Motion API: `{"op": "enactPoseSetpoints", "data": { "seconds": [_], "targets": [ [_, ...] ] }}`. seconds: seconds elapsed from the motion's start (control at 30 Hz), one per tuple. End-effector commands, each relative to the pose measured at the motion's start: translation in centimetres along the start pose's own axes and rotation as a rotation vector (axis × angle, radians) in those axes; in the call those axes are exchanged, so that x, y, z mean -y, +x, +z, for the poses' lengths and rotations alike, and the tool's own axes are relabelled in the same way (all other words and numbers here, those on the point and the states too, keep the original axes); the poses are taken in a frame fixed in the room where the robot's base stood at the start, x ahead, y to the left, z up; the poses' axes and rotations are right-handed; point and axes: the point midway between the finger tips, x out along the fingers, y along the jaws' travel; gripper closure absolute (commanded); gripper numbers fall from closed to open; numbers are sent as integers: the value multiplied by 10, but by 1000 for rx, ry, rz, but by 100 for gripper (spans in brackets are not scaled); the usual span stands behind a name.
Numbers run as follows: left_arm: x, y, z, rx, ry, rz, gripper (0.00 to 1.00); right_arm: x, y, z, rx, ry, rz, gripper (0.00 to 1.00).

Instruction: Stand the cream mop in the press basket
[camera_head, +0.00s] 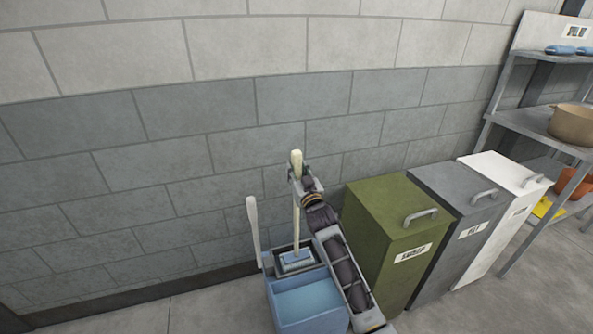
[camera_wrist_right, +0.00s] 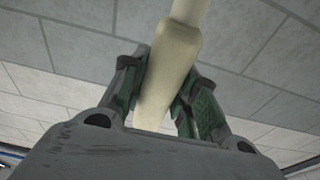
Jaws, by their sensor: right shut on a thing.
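The cream mop (camera_head: 296,215) is upright, its pale handle running down to the press basket (camera_head: 294,268) at the back of the blue mop bucket (camera_head: 306,299). The lower end meets or sits over the basket; the head view does not show how deep it is. My right gripper (camera_head: 299,174) is shut on the handle near its top. In the right wrist view the cream handle (camera_wrist_right: 168,75) lies between the green-padded fingers of that gripper (camera_wrist_right: 168,92). My right arm hides part of the bucket's right side. My left gripper is not in view.
A pale lever (camera_head: 253,228) rises at the bucket's left. To the right stand a green bin (camera_head: 385,225), a grey bin (camera_head: 455,205) and a white bin (camera_head: 510,185). Metal shelves (camera_head: 530,118) hold a tan pot (camera_head: 573,124). A block wall is behind; floor to the left is clear.

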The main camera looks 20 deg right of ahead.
Motion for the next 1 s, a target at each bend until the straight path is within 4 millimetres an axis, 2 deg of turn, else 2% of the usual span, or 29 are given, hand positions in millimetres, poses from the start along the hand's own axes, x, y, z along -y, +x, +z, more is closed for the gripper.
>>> {"op": "enactPoseSetpoints", "data": {
  "seconds": [0.07,0.1,0.27,0.73,1.0],
  "targets": [
    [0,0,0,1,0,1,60,0,0,0,-4,0,0,99],
    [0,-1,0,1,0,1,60,0,0,2,0,0,0,68],
    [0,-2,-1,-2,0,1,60,0,0,2,1,0,0,49],
    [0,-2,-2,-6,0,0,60,0,0,-1,0,0,0,49],
    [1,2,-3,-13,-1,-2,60,0,-15,0,2,1,0,49]
  ]
}}
